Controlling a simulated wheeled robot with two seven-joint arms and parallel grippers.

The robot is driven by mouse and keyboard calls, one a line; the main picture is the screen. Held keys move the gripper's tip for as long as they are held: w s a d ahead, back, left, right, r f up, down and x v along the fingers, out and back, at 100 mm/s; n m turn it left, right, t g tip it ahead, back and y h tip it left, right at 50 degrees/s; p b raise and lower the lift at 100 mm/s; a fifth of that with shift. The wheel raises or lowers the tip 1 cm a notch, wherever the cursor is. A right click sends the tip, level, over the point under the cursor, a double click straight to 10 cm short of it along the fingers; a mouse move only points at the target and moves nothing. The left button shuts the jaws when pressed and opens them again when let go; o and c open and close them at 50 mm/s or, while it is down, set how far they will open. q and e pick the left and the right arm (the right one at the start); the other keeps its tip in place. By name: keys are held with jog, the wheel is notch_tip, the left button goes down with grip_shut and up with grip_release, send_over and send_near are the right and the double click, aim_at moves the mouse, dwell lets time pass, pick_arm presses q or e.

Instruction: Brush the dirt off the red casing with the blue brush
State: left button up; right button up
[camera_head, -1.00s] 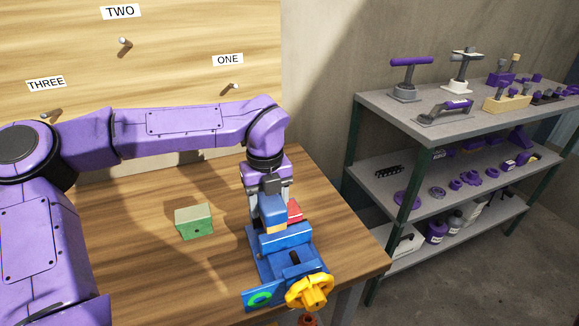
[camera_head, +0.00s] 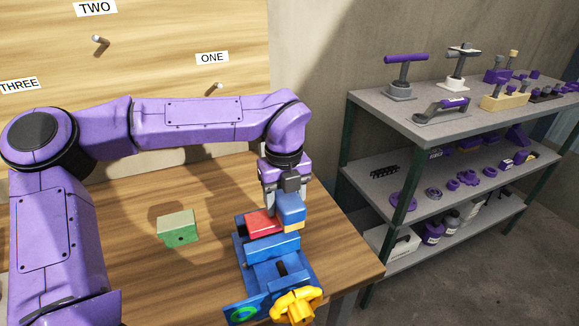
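The blue brush (camera_head: 291,207) has a blue body with pale yellow bristles underneath. My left gripper (camera_head: 286,192) is shut on it from above. The red casing (camera_head: 262,223) sits at the back of the blue vise (camera_head: 275,268) near the table's right edge. The brush is at the right end of the casing and hides part of it; whether the bristles touch the casing I cannot tell. No dirt can be made out on the visible red surface. My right gripper is not in view.
A green block (camera_head: 178,228) lies on the wooden table (camera_head: 130,265) left of the vise. The vise has a yellow handle (camera_head: 297,305) at its front. A grey shelf (camera_head: 425,115) with purple tools stands to the right. A wooden board with pegs and labels stands behind.

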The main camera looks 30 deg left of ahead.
aim_at(281, 192)
pick_arm(q)
jog(key=r, duration=0.1)
jog(key=r+p, duration=0.1)
jog(key=r, duration=0.1)
jog(key=s+r+p, duration=0.1)
jog(key=r, duration=0.1)
jog(key=shift+a, duration=0.15)
jog(key=shift+w+r+p, duration=0.15)
jog(key=shift+r+p, duration=0.4)
jog(key=shift+w+r+p, duration=0.15)
jog(key=shift+r+p, duration=0.35)
jog(key=shift+s+r+p, duration=0.15)
jog(key=shift+r+p, duration=0.25)
jog(key=shift+r, duration=0.2)
jog(key=shift+f, duration=0.1)
